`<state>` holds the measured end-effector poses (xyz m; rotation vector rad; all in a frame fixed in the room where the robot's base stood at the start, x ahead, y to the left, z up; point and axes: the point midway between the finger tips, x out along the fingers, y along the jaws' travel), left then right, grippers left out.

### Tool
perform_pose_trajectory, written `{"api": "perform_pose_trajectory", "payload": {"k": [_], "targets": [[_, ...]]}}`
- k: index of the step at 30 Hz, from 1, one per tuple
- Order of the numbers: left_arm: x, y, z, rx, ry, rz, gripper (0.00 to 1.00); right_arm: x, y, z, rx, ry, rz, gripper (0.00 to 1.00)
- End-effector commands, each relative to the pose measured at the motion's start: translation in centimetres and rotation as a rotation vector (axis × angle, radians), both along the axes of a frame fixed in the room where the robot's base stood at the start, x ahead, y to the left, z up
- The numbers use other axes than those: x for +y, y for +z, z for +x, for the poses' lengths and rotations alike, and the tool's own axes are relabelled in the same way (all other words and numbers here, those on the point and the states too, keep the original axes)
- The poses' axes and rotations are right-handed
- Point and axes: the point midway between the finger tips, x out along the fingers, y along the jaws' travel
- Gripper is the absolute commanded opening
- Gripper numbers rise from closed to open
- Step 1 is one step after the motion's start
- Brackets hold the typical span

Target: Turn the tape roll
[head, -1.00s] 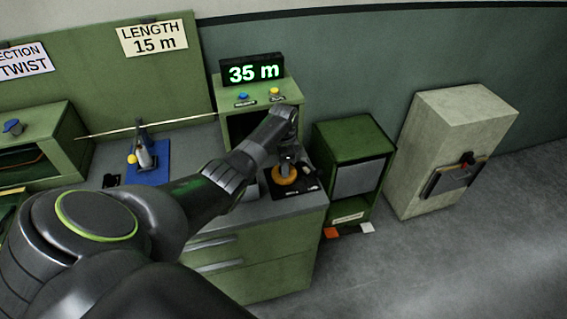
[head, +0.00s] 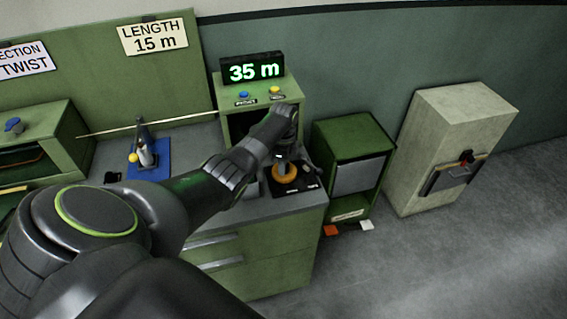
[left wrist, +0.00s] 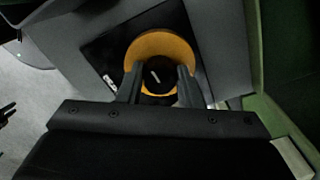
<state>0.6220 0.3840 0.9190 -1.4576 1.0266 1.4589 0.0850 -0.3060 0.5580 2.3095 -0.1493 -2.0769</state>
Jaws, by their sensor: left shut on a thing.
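The orange tape roll (head: 286,172) lies flat on a black mat (head: 306,188) at the right end of the grey counter. In the left wrist view the tape roll (left wrist: 160,44) is a ring around a dark centre with a small pale mark. My left gripper (head: 281,160) points down at it from above. The near part of the roll is partly hidden by the fingers. My right gripper is not in view.
A display (head: 253,69) reading 35 m stands on a green box with a blue and a yellow button. A blue mat (head: 149,172) with a small device lies left on the counter. A green cabinet (head: 352,140) and beige cabinet (head: 450,130) stand right.

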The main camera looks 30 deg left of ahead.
Motion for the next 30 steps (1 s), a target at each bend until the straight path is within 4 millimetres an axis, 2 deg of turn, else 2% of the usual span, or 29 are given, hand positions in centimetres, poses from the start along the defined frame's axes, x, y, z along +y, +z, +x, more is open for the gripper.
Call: {"api": "perform_pose_trajectory", "payload": {"k": [8, 9, 14, 23, 26, 30], "targets": [[-0.1, 0.2, 0.2, -0.007, -0.001, -0.001, 0.09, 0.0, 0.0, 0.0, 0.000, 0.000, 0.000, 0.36], [-0.1, 0.2, 0.2, -0.007, -0.001, -0.001, 0.35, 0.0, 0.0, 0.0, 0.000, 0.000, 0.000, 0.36], [-0.1, 0.2, 0.2, -0.004, 0.000, -0.001, 0.54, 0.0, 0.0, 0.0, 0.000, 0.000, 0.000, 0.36], [0.0, 0.2, 0.1, -0.002, 0.001, 0.000, 0.54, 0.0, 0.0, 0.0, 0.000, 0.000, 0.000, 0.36], [0.0, 0.7, 0.1, -0.002, 0.000, 0.000, 0.54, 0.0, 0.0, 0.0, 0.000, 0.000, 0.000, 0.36], [0.0, 2.4, 0.1, -0.005, -0.001, 0.001, 0.54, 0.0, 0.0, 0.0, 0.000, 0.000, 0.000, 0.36]]}}
